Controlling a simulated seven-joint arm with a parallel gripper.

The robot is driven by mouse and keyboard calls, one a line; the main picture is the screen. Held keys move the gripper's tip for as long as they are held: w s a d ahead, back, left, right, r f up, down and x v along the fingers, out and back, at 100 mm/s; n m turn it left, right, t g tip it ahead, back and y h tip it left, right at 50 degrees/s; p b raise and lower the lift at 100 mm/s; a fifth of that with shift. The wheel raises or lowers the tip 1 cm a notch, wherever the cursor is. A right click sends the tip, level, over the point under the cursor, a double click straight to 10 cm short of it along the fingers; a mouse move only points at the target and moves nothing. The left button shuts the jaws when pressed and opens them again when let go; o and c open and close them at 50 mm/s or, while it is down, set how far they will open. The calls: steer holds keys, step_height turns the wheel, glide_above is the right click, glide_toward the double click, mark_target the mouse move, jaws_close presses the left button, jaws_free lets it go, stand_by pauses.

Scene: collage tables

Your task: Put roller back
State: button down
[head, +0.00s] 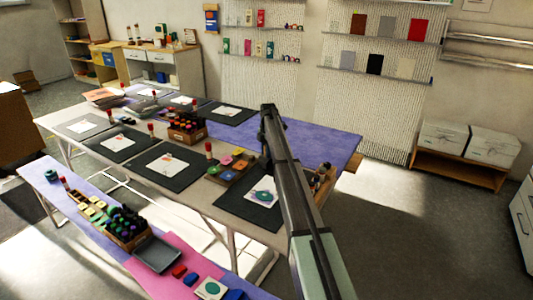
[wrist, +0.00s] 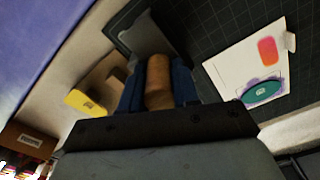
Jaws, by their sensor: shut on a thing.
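In the wrist view, my gripper (wrist: 158,92) has its two blue fingers closed on a brown wooden cylinder, which looks like the handle of the roller (wrist: 158,75). A dark grey, flat-sided piece (wrist: 150,30) lies just beyond the handle, at the edge of the black mat. I cannot tell whether it is the roller's head or a tray. The roller's far end is hidden. In the head view, my arm crosses the right end of the table, and the fingers and roller cannot be made out.
A printed card (head: 262,192) with a teal disc lies on the mat (head: 238,208) left of my arm. Ink pads (head: 236,164) and a marker box (head: 188,127) stand further left. A wooden holder (head: 325,178) sits right of my arm. Purple cloth (head: 330,145) behind is clear.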

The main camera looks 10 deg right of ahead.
steer(key=shift+f, duration=0.3)
steer(key=shift+f, duration=0.4)
steer(key=shift+s+f, duration=0.1)
steer(key=shift+f, duration=0.2)
steer(key=c, duration=0.9)
jaws_free()
steer(key=shift+o, duration=0.4)
steer(key=shift+r, duration=0.45)
steer(key=r, duration=1.2)
steer(key=shift+d+r, duration=0.25)
